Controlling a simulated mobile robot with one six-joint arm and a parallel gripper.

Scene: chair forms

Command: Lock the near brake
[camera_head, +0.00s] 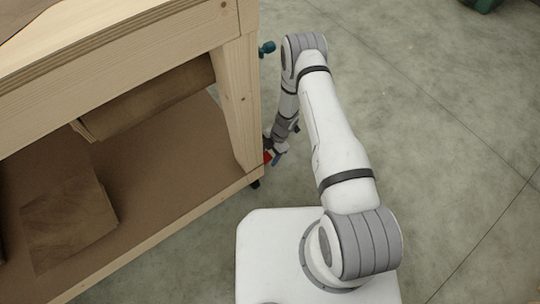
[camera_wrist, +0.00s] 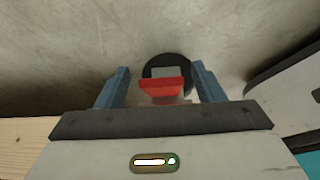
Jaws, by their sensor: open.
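A red brake pedal (camera_wrist: 160,86) shows in the wrist view, in front of a round black caster wheel (camera_wrist: 181,60) with a grey block on it. My open gripper (camera_wrist: 161,74) has one blue finger on each side of the pedal, with gaps on both sides. Whether a finger touches it or how deep it sits between them, I cannot tell. In the head view the red pedal (camera_head: 267,158) is a small patch by the workbench leg, beside my gripper (camera_head: 277,159). Most of the caster there is hidden. The pedal's locked or unlocked position is unclear.
The wooden workbench (camera_head: 238,110) fills the left, with brown folded material (camera_head: 70,225) on its lower shelf. A black caster part (camera_head: 255,184) shows below the shelf edge. A teal knob (camera_head: 267,48) sticks out from the bench side.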

